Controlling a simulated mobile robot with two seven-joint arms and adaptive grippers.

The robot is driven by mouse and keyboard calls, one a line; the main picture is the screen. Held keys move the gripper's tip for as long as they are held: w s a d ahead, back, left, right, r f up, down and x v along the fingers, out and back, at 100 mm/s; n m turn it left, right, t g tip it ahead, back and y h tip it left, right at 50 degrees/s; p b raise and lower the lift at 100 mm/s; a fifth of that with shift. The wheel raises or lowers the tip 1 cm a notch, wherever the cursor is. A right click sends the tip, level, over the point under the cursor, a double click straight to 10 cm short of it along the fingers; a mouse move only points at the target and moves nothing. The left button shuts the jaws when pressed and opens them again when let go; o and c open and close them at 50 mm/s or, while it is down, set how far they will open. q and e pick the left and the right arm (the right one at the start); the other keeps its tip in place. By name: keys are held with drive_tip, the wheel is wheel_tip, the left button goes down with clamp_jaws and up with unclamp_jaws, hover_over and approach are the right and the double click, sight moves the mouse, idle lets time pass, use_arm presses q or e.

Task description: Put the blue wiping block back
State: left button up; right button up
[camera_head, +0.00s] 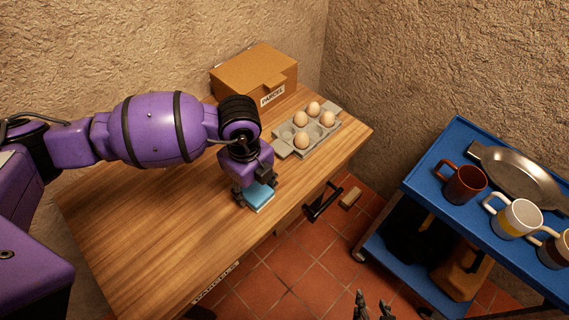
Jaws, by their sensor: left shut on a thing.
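The blue wiping block (261,195) is at the right front edge of the wooden table (150,235), with a pale layer along its lower side. My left gripper (254,194) comes down over it from above and is shut on it. The gripper hides the block's rear part. I cannot tell whether the block touches the table top or is just above it. My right gripper (373,304) shows only its fingertips at the bottom edge; they are apart, with nothing visible between them.
A grey egg tray (284,147) with several eggs and a cardboard parcel (250,75) stand at the table's back. A blue cart (423,185) on the right carries mugs and a metal platter (520,175). A small tan block (350,197) lies on the tiled floor.

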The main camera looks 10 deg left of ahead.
use_arm(q)
drive_tip(key=o, duration=1.1)
drive_tip(key=shift+f, duration=0.2)
